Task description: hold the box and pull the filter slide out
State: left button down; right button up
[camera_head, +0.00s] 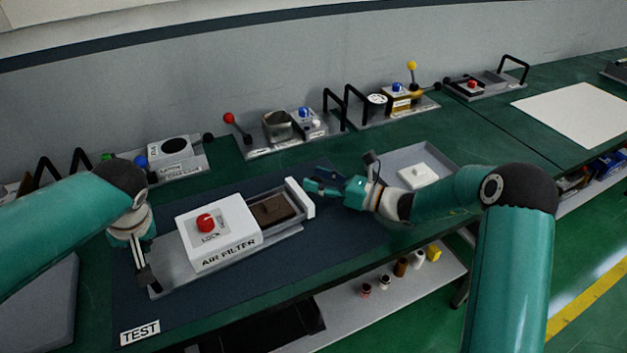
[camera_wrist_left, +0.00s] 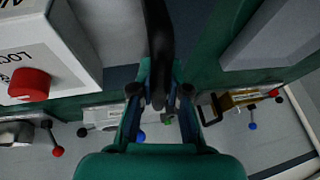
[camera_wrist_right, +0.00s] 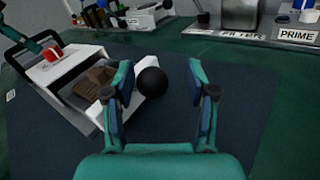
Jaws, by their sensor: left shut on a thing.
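The white AIR FILTER box (camera_head: 218,234), with a red LOCK knob (camera_head: 206,222), sits on a grey base on the dark mat. The filter slide (camera_head: 300,197) stands out from its right side, showing a brown filter (camera_head: 271,208); its white front plate carries a black knob (camera_wrist_right: 152,82). My left gripper (camera_head: 145,275) is shut on the black handle (camera_wrist_left: 158,45) at the base's left end. My right gripper (camera_head: 312,187) is open at the front plate.
A grey tray (camera_head: 400,160) with a white block (camera_head: 418,175) lies behind my right gripper. Several stations with knobs and handles line the wall, including one with a metal cup (camera_head: 277,126). A TEST label (camera_head: 140,332) is at the front left. The mat's front right is clear.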

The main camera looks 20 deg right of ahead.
pick_arm(q)
jog(key=shift+a+f, duration=0.1)
pick_arm(e)
jog(key=shift+f, duration=0.15)
jog(key=v, duration=1.2)
pick_arm(q)
jog(key=c, duration=1.1)
grip_release()
jog(key=shift+c, duration=0.2)
jog(key=shift+o, duration=0.3)
